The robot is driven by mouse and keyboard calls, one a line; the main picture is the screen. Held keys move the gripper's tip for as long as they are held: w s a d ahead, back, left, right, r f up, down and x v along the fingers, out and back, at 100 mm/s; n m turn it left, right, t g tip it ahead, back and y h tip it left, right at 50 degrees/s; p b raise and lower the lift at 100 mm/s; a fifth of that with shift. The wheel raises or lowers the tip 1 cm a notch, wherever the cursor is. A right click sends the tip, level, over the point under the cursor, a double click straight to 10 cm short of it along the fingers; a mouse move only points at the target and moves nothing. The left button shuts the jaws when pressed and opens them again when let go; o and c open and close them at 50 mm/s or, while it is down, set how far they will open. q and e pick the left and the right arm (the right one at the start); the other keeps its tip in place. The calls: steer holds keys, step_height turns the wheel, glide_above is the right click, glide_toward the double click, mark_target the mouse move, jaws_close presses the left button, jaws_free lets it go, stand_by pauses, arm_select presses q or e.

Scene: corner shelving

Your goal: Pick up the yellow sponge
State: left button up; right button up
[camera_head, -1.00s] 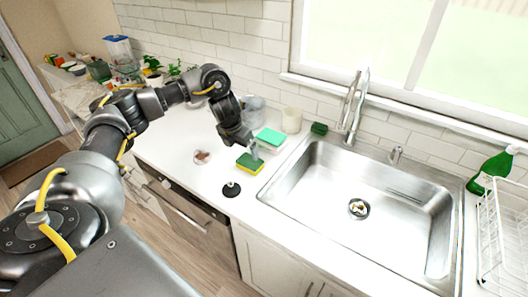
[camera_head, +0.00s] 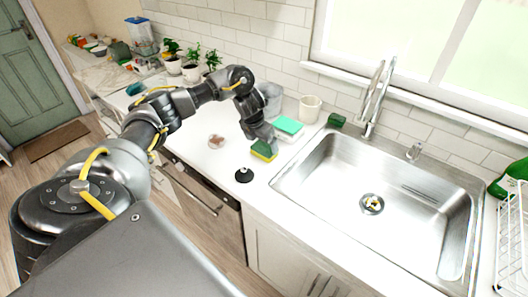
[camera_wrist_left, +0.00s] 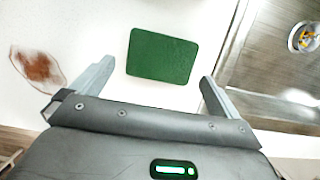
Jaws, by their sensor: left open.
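The yellow sponge (camera_head: 262,156) with a green top lies on the white counter, left of the sink. In the left wrist view its green face (camera_wrist_left: 162,55) shows between the two fingers, with bare counter showing on both sides. My left gripper (camera_head: 262,140) is open, close over the sponge. In the left wrist view the left gripper's fingers (camera_wrist_left: 158,72) stand apart, one to each side of the sponge. The head view does not show clearly how high the fingertips are. My right gripper is not in view.
A teal and white sponge (camera_head: 288,127) and a cream cup (camera_head: 310,107) stand behind. A black stopper (camera_head: 244,175) and a reddish-brown stain or dish (camera_head: 216,141) lie nearby. The steel sink (camera_head: 330,185) opens to the right. Potted plants (camera_head: 190,72) stand far left.

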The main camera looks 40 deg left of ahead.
mark_target(263, 148)
arm_select(q)
steer(key=p+x, duration=0.1)
steer(key=x, duration=0.3)
steer(key=shift+w, duration=0.2)
steer(key=shift+f, duration=0.3)
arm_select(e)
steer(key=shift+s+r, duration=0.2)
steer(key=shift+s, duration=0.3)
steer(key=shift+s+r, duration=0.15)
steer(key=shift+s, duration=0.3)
arm_select(q)
steer(key=shift+d, duration=0.1)
steer(key=c, duration=0.8)
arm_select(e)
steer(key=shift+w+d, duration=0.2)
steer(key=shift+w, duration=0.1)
